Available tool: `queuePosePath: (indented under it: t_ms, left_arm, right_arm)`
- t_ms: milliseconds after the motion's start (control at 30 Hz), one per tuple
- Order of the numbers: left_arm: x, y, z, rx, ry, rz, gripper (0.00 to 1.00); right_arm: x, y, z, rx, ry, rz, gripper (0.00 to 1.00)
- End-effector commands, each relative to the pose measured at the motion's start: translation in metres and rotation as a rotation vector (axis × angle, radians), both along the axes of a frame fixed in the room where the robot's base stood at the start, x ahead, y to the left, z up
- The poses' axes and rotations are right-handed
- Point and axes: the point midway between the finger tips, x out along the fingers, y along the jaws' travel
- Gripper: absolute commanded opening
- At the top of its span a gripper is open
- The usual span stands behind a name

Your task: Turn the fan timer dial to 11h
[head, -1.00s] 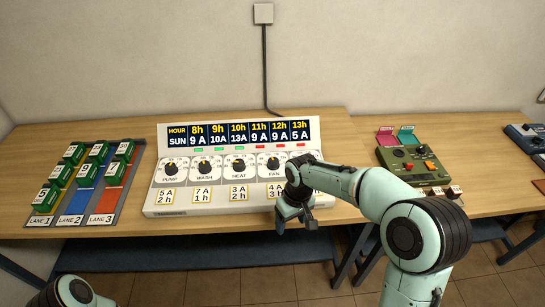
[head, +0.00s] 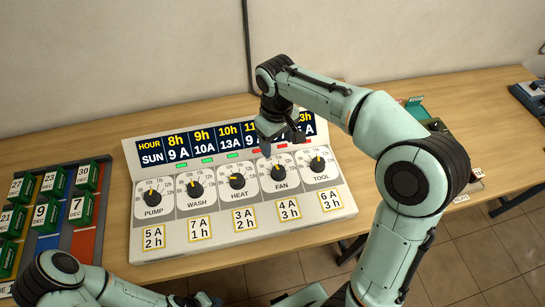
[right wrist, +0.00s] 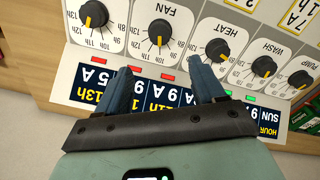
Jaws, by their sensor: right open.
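The white panel (head: 150,240) carries a row of dials. The FAN dial (head: 278,172) is a black knob with a yellow mark pointing up toward the hour display; I cannot read its exact hour. It also shows upside down in the right wrist view (right wrist: 159,30), beyond the fingertips. My right gripper (head: 272,143) is open and empty, above the panel between the FAN dial and the display, apart from the knob. In the right wrist view its two blue fingers (right wrist: 160,72) straddle the column above FAN. My left gripper (head: 198,300) is partly cut off at the bottom edge.
PUMP (head: 153,198), WASH (head: 195,189), HEAT (head: 236,181) and TOOL (head: 317,163) dials flank FAN. The display (head: 205,142) has green and red lamps below it. A lane tray with green blocks (head: 48,215) lies left. A green device (head: 430,122) is partly behind my right arm.

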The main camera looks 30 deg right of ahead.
Motion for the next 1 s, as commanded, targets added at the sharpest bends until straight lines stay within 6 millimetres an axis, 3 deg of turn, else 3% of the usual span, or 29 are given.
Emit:
queuePosePath:
  t_ms: [400,600,1000]
  left_arm:
    - [-0.013,0.0,-0.015,0.0,0.015,0.0,0.43]
    - [-0.015,0.0,-0.018,0.0,0.017,0.001,0.43]
    - [-0.015,0.0,-0.019,0.001,0.017,0.0,0.43]
  right_arm:
    - [-0.001,-0.003,-0.084,-0.002,0.008,0.0,0.69]
    - [0.0,-0.003,-0.114,0.0,0.005,0.0,0.69]
    - [0.0,-0.004,-0.128,0.0,0.001,0.0,0.69]
